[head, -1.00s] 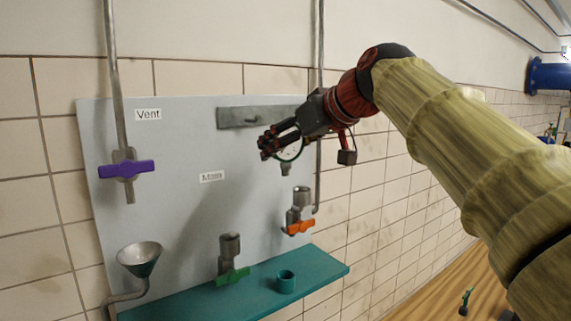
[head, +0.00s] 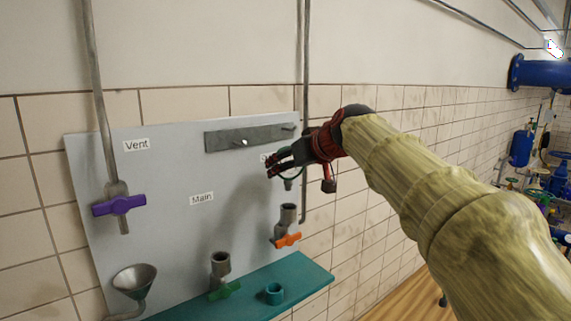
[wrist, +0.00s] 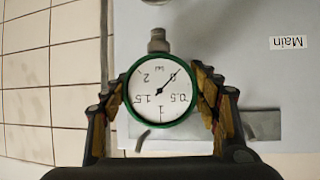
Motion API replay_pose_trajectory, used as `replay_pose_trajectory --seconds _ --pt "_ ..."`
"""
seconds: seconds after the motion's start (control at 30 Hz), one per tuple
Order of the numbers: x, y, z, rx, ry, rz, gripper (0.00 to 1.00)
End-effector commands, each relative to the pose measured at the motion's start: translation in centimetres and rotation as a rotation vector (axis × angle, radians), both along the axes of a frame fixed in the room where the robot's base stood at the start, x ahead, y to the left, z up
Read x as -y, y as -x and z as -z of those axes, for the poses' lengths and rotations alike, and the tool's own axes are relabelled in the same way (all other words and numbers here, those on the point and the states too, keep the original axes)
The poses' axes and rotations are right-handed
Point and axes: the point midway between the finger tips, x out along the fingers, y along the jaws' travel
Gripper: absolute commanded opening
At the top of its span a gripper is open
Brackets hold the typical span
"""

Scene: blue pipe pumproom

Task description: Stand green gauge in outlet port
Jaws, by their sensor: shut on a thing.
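My gripper (wrist: 162,105) is shut on the green gauge (wrist: 160,88), a white round dial with a green rim. Its metal stem (wrist: 158,40) points to the top of the wrist view, where the "Main" label is upside down. In the head view the gauge (head: 289,174) is mostly behind my gripper (head: 272,167), stem down. It hangs above an open grey port (head: 288,212) with an orange valve handle (head: 288,240), apart from it. Another open grey port (head: 220,262) with a green handle (head: 224,290) stands lower left. No readable label marks either port as the outlet.
A teal shelf (head: 310,280) carries a teal ring (head: 274,294). A grey rail (head: 225,142) with pegs runs above. A funnel (head: 135,279) and a purple valve handle (head: 119,205) are at left. A label by my gripper is mostly hidden.

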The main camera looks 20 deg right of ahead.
Motion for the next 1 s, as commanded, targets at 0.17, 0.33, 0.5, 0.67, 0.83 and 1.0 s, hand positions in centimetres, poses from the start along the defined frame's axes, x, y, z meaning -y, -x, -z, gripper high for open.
replay_pose_trajectory --seconds 0.17,0.33,0.5,0.67,0.83,1.0 --pt "0.0 0.0 0.5 0.001 0.0 0.0 0.29" --pt "0.0 0.0 1.2 0.001 -0.001 0.0 0.29" --pt "0.0 0.1 2.0 0.001 -0.001 0.0 0.29" --pt "0.0 0.1 2.6 0.002 -0.001 -0.001 0.29" --pt "0.0 0.1 3.4 0.002 0.001 0.0 0.29" --pt "0.0 0.0 4.2 0.001 0.0 0.0 0.29"
